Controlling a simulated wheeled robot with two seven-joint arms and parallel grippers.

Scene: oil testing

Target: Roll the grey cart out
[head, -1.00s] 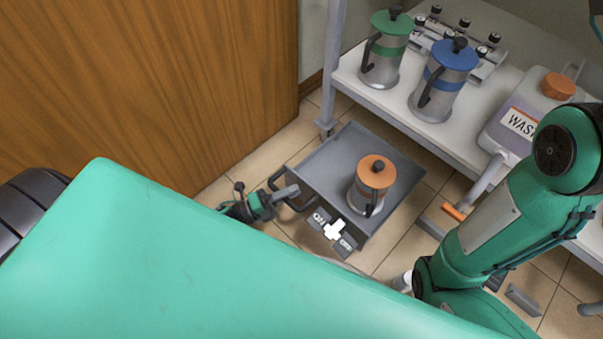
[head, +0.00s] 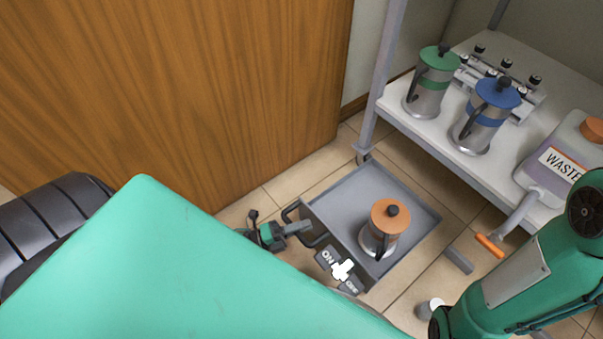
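The grey cart (head: 335,206) is a low flat tray on the tiled floor, just in front of the shelf unit. Its front has a dark handle (head: 325,239), ON and OFF pedals and a white cross-shaped piece (head: 342,271). A metal pot with an orange lid (head: 389,216) stands upright on it. My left gripper (head: 303,228) is at the cart's handle and looks shut on it, though the fingertips are small and partly hidden. My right arm comes in at the lower right, and its gripper is out of view.
The white shelf (head: 440,135) holds a green-lidded pot (head: 428,88), a blue-lidded pot (head: 484,120), a rack and a WASTE jug (head: 550,175). A wooden panel (head: 200,90) stands at left. Floor tiles (head: 405,300) show right of the cart.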

